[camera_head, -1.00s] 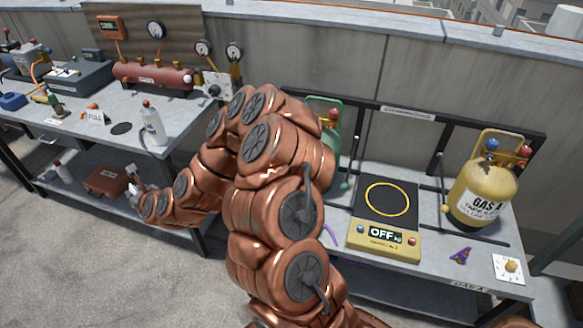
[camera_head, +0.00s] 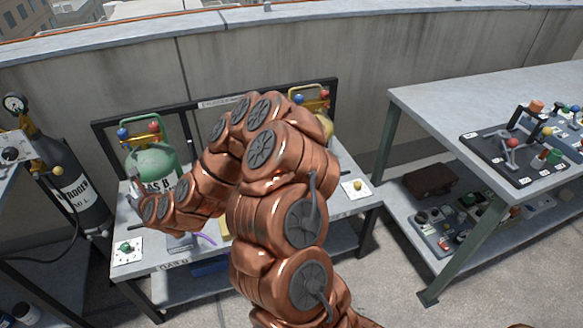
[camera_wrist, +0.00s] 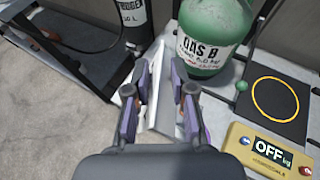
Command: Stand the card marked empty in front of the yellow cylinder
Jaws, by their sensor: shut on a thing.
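The yellow cylinder (camera_head: 326,122) stands at the back right of the scale bench in the head view, mostly hidden behind my arm. It is outside the wrist view. My gripper (camera_wrist: 160,88) is shut on a white folded card (camera_wrist: 161,108), which is tilted between the fingers. No lettering on the card can be read from here. In the head view my gripper (camera_head: 134,188) is at the left, by the green GAS B cylinder (camera_head: 148,163) and well away from the yellow one.
The yellow scale (camera_wrist: 268,152) reads OFF, with a black plate beside the green cylinder. A dark nitrogen cylinder (camera_head: 75,190) stands left of the bench. A knob plate (camera_head: 355,188) lies at the bench's front right. Another bench (camera_head: 440,100) with parts stands further right.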

